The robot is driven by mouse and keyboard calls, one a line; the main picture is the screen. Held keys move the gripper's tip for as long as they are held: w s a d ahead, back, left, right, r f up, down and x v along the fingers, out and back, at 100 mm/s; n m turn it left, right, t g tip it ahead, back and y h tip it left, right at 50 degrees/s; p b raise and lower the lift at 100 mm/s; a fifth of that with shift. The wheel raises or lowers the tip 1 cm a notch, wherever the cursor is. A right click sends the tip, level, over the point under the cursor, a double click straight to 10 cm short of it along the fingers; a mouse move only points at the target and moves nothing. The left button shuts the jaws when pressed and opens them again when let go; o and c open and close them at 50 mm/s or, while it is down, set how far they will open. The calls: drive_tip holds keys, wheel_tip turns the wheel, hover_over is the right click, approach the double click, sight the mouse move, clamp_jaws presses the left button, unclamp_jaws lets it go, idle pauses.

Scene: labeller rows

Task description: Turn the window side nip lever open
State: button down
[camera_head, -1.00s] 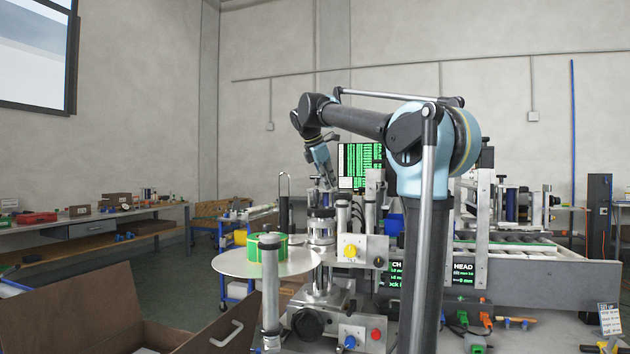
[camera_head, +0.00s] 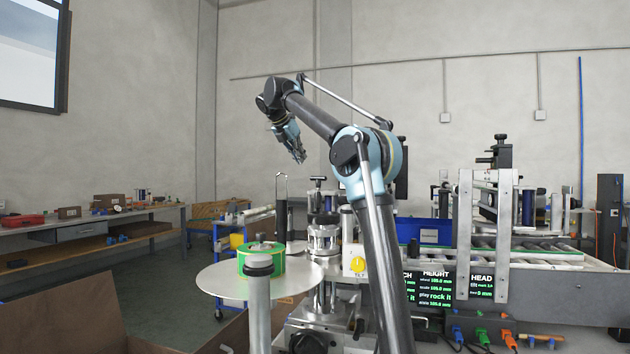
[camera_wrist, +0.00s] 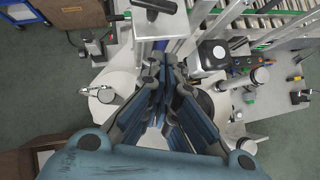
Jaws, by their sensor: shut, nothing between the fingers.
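My gripper (camera_head: 299,157) hangs in the air above the labeller head, clear of it and pointing down. In the wrist view its fingers (camera_wrist: 168,62) are together, with nothing held between them. A small dark T-shaped handle (camera_head: 318,180) stands on the labeller head below and right of the gripper.
A round plate (camera_head: 222,281) with a green label roll (camera_head: 262,262) sits left of the head. An upright metal post (camera_head: 259,305) stands in front. Air left of my arm is free.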

approach(318, 183)
wheel_tip(318, 183, down, 4)
drive_tip(key=d, duration=0.2)
drive_tip(key=shift+w+d+f, duration=0.25)
drive_tip(key=shift+w+d, duration=0.3)
drive_tip(key=shift+w, duration=0.05)
drive_tip(key=shift+s+a, duration=0.1)
